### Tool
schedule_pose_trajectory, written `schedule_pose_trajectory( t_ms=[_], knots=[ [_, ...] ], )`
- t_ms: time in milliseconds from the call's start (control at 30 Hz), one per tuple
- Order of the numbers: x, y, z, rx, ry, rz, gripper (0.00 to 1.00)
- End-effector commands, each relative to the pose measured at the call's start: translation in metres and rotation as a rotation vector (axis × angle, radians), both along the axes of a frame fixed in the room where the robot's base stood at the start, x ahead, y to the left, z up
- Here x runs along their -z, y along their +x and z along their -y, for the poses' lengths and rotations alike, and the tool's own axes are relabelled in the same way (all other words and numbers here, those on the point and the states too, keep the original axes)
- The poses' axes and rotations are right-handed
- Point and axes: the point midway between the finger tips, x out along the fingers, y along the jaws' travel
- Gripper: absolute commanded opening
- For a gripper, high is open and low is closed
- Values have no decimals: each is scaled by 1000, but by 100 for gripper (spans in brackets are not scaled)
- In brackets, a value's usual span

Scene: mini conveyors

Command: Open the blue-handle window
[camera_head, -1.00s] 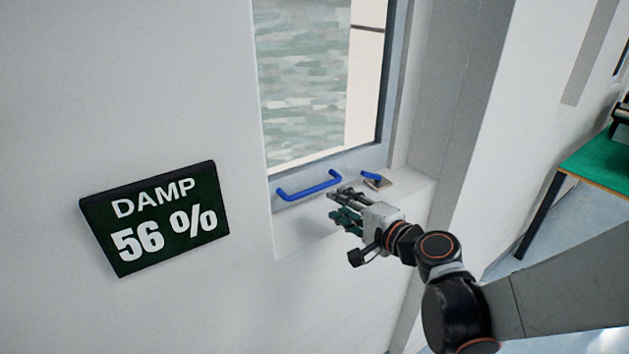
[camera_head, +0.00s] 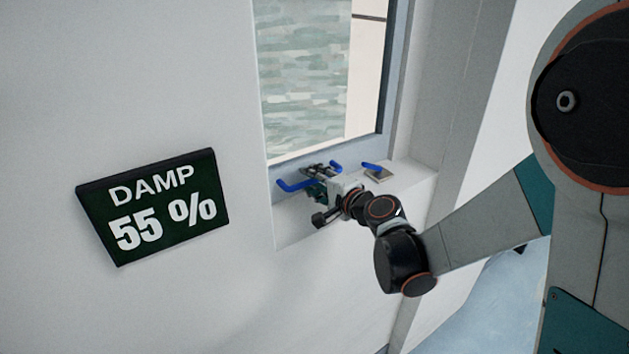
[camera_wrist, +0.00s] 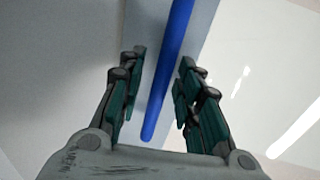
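The window (camera_head: 300,75) has a grey frame around its glass and looks closed in its recess. A blue bar handle (camera_head: 288,186) lies along its bottom rail; its middle is partly hidden behind my gripper (camera_head: 312,174) in the head view. In the wrist view the blue handle (camera_wrist: 160,95) runs lengthwise between the two fingers of my gripper (camera_wrist: 163,58). The fingers are open, with a gap visible on each side of the bar. A small blue lever (camera_head: 371,167) sits on a square plate (camera_head: 380,175) at the right of the sill.
A dark sign (camera_head: 157,206) reading DAMP 55 % is on the wall left of the window. The sill (camera_head: 405,182) and the recess side wall (camera_head: 435,90) bound the space on the right.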

Motion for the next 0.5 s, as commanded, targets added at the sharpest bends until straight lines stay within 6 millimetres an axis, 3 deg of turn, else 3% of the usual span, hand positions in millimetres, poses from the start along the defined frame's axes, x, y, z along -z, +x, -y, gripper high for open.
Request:
schedule_pose_trajectory(
  t_ms=[67,200,500],
  knots=[
    [0,0,0,0,0,0,30],
    [0,0,0,0,0,0,0],
    [1,8,-5,-1,-1,0,0]
  ],
)
